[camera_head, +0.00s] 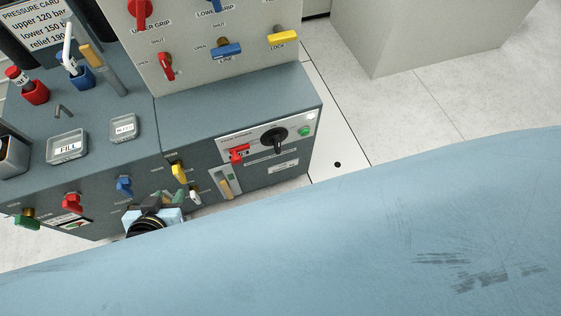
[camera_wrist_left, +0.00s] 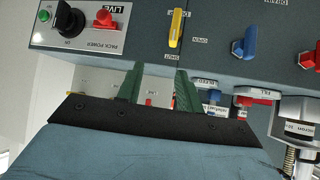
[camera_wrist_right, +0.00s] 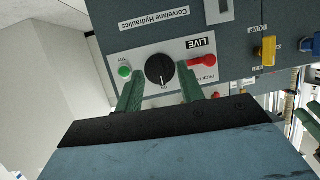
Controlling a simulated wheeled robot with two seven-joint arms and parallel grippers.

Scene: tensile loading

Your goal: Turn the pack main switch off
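The pack main switch is a black rotary knob (camera_head: 274,137) on a light panel at the front right of the blue-grey console. In the right wrist view the knob (camera_wrist_right: 160,70) shows with its pointer toward the ON mark. My right gripper (camera_wrist_right: 160,93) is open and empty, its green fingers framing the knob in that view; contact cannot be told. In the head view it is hidden. My left gripper (camera_head: 166,199) is open and empty, low by the console's front. In the left wrist view its fingers (camera_wrist_left: 157,90) are spread, with the knob (camera_wrist_left: 66,19) upper left.
Beside the knob are a red handle (camera_head: 239,153), a LIVE label (camera_wrist_right: 201,43) and a green button (camera_head: 304,131). Yellow (camera_head: 179,172), blue (camera_head: 124,186) and red (camera_head: 72,202) valve handles line the console front. My large blue arm link covers the lower head view.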

